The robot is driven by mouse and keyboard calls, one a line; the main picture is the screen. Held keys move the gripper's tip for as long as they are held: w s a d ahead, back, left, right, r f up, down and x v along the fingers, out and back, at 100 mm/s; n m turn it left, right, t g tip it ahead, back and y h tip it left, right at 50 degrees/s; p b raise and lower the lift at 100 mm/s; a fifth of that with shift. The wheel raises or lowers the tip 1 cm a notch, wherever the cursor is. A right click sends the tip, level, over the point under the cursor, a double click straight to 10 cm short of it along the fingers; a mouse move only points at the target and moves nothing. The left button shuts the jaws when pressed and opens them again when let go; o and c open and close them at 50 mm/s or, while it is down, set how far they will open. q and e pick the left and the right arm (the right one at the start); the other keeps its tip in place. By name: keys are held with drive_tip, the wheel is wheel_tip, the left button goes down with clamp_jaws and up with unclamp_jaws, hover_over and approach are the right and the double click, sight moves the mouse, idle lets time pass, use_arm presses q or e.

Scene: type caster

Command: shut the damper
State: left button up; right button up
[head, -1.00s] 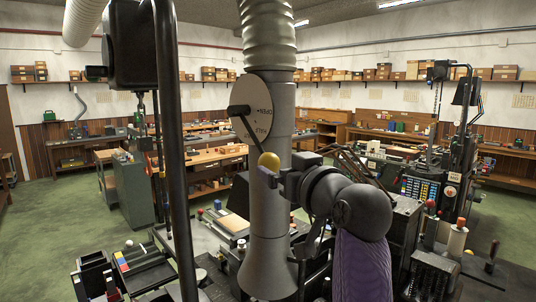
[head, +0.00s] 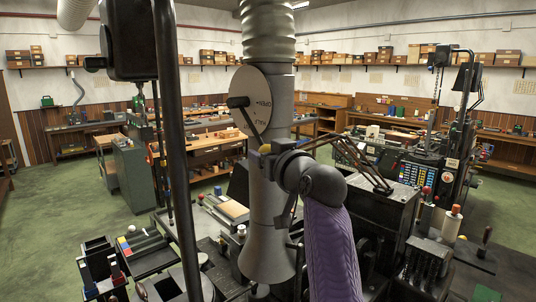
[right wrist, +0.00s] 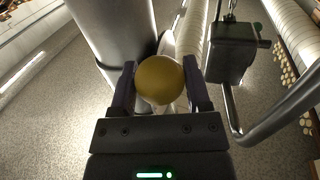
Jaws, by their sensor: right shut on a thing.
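The damper is a round pale dial plate (head: 249,99) on the vertical grey duct (head: 266,190). Its lettering is small and tilted. A dark lever (head: 250,125) runs from its pivot at the plate's left down and to the right to a yellow ball knob (head: 265,149). My right gripper (head: 271,149) is shut on the knob and hides much of it in the head view. In the right wrist view the knob (right wrist: 159,80) sits between both fingers, close to the duct. My left gripper is not in view.
A dark vertical post (head: 176,150) stands left of the duct, with a black box (head: 129,38) at its top. Machines and trays crowd the space below and to the right. Wooden benches (head: 205,152) stand farther back, and green floor is clear at the left.

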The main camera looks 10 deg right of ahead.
clamp_jaws()
drive_tip(key=w+a+f+t+b, duration=0.1)
drive_tip(key=b, duration=0.3)
drive_tip(key=w+a+f+m+t+b, duration=0.1)
drive_tip(key=w+t+b, duration=0.1)
drive_tip(key=b, duration=0.2)
drive_tip(key=w+a+f+m+t+y+b, duration=0.1)
drive_tip(key=t+b, duration=0.1)
drive_tip(key=b, duration=0.2)
drive_tip(key=shift+w+a+f, duration=0.1)
drive_tip(key=shift+w+f, duration=0.05)
drive_tip(key=o, duration=0.8)
unclamp_jaws()
drive_tip(key=shift+o, duration=0.8)
drive_tip(key=shift+a, duration=0.15)
